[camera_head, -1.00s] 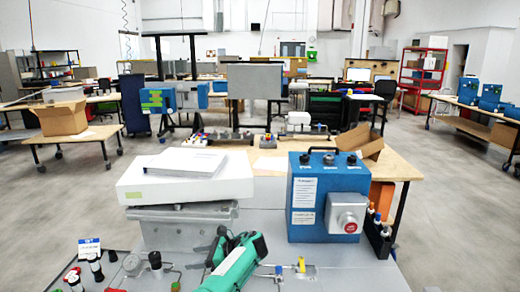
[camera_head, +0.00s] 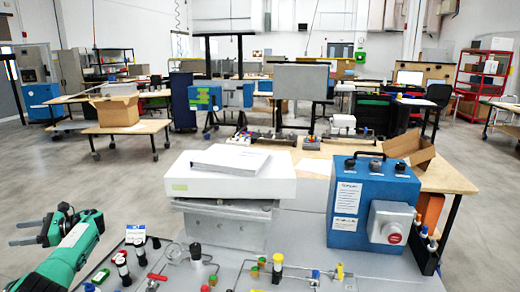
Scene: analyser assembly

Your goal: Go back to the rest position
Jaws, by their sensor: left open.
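My left gripper (camera_head: 14,233) is at the left edge of the view, on the end of my green and grey arm. Its two dark fingers point left and stand apart, with nothing between them. It is beyond the left side of the grey work surface (camera_head: 310,268), clear of the parts there. My right gripper does not show.
On the work surface stand a blue control box (camera_head: 345,205) with a red button, a white device (camera_head: 230,180), and several small bottles and fittings (camera_head: 135,235). A wooden table (camera_head: 450,180) with an open cardboard box (camera_head: 410,150) is behind. Grey floor is free at left.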

